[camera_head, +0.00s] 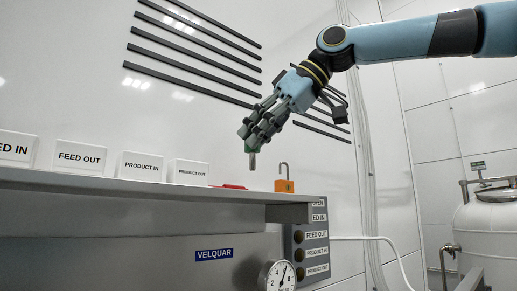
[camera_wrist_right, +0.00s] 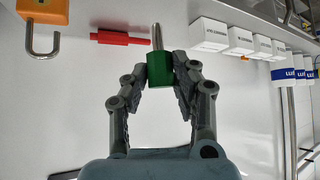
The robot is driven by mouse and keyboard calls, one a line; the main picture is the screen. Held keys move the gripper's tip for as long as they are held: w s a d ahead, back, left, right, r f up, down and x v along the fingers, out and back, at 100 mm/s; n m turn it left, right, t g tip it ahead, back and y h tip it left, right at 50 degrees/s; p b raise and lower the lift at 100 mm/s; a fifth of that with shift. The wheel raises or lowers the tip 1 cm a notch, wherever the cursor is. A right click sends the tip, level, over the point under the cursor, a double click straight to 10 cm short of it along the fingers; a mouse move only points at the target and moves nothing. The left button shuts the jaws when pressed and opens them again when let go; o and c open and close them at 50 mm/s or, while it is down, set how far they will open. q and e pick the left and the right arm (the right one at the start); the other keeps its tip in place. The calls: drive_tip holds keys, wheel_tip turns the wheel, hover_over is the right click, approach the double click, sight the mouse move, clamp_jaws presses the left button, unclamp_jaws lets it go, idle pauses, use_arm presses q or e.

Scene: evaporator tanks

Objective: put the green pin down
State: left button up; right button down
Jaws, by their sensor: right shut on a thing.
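The green pin has a green head and a grey metal shaft. In the right wrist view the green pin (camera_wrist_right: 160,68) sits between the two fingers of my right gripper (camera_wrist_right: 162,80), which is shut on its green head. In the head view my right gripper (camera_head: 258,138) holds the green pin (camera_head: 252,158) above the grey shelf (camera_head: 150,189), with the shaft pointing down and the tip apart from the surface. My left gripper is in neither view.
An orange padlock (camera_head: 284,184) with an open-looking shackle stands on the shelf, with a red object (camera_head: 229,187) beside it. White labelled blocks (camera_head: 142,166) line the shelf's left part. Below are a gauge (camera_head: 279,276) and a label panel (camera_head: 314,252). A white tank (camera_head: 488,230) stands right.

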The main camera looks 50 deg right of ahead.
sight(259, 151)
wheel_tip(259, 151, down, 3)
drive_tip(key=shift+d+r, duration=0.1)
drive_tip(key=shift+r, duration=0.05)
drive_tip(key=shift+d+f, duration=0.15)
drive_tip(key=shift+f, duration=0.25)
drive_tip(key=shift+a, duration=0.25)
drive_tip(key=c, duration=1.1)
unclamp_jaws()
drive_tip(key=shift+d+f, duration=0.1)
drive_tip(key=shift+d, duration=0.1)
drive_tip(key=shift+o, duration=0.2)
drive_tip(key=shift+a, duration=0.1)
